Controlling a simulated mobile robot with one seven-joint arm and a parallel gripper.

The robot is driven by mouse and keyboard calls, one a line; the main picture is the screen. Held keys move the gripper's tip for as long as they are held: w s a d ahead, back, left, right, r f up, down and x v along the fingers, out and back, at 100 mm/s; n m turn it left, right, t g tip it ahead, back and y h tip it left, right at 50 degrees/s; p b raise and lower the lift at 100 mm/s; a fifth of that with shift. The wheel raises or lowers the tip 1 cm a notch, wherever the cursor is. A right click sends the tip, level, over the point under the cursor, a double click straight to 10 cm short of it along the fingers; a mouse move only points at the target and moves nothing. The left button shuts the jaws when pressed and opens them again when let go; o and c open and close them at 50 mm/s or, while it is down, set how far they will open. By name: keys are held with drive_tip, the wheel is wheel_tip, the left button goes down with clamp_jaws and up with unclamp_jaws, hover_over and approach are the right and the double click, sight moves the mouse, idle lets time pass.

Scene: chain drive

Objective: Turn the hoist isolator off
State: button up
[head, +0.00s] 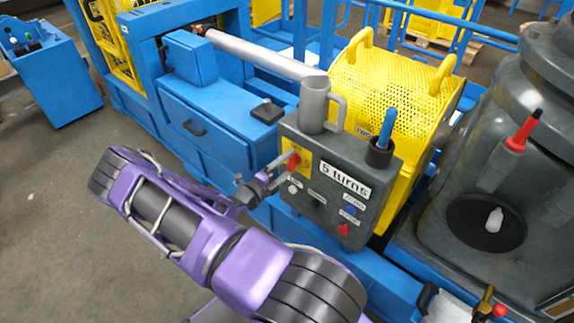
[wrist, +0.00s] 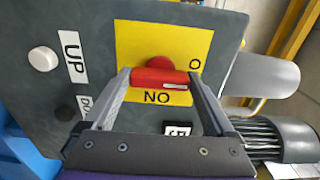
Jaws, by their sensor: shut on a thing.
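The isolator is a red rotary handle (wrist: 160,77) on a yellow plate (wrist: 128,40) marked O and ON. It is on the grey control box (head: 315,150), and the handle also shows small in the head view (head: 294,161). In the wrist view the handle's bar lies crosswise, just above the ON letters, with the O up to its right. My gripper (wrist: 160,80) is shut on the bar, one finger at each end. In the head view my gripper (head: 275,176) reaches the box's front from the left. The handle's hidden pointer, if any, cannot be told.
A white button (wrist: 43,59) by the UP label and a dark button (wrist: 65,113) sit beside the plate.

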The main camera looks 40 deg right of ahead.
drive_tip(key=o, duration=1.1)
drive_tip(key=shift+c, duration=0.2)
drive_tip(key=s+a, duration=0.1)
drive_tip(key=a, duration=1.6)
drive_tip(key=shift+s+a, duration=0.25)
